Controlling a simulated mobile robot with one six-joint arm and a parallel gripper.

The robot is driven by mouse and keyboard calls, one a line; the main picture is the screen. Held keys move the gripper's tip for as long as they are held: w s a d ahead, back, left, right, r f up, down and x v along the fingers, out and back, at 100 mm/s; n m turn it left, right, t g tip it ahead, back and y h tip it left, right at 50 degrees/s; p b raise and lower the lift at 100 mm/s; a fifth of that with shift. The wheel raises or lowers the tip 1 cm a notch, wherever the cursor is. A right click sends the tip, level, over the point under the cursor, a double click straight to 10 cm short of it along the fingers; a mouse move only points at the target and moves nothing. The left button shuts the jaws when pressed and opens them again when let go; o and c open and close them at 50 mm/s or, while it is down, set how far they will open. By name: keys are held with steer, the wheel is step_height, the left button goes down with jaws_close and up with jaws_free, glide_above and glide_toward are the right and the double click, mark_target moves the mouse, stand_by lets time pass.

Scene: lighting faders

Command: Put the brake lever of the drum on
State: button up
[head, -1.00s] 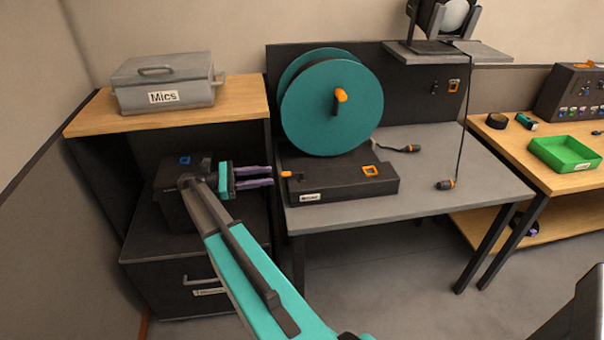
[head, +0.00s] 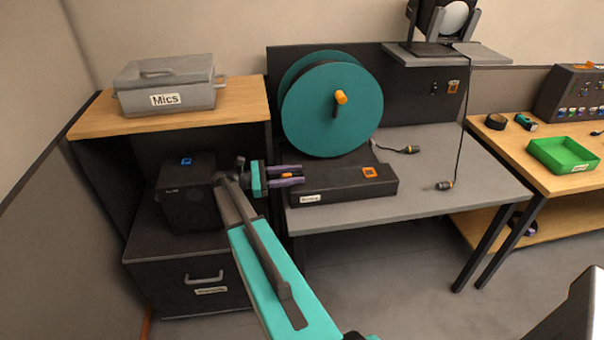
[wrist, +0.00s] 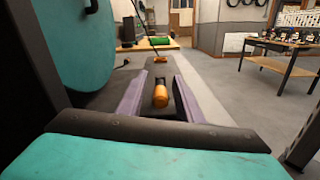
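The teal cable drum (head: 330,105) stands on a black base (head: 340,185) on the grey table. An orange crank knob (head: 341,97) sits on its face. The small orange brake lever (head: 287,175) is at the left end of the base; in the wrist view the orange lever (wrist: 161,95) lies between the two purple fingers. My gripper (head: 289,176) is at the left end of the base, its fingers on either side of the lever. In the wrist view my gripper (wrist: 160,100) is open, with gaps beside the lever.
A grey Mics case (head: 165,85) sits on the wooden shelf at left. A black speaker box (head: 187,195) stands on the drawer cabinet below. A green tray (head: 563,155) is on the right bench.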

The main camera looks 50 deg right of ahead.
mark_target(300, 175)
steer(key=shift+p+x, duration=0.3)
steer(key=shift+x, duration=1.45)
jaws_close()
steer(key=shift+a, duration=0.35)
steer(key=shift+d, duration=0.25)
steer(key=shift+s+d, duration=0.1)
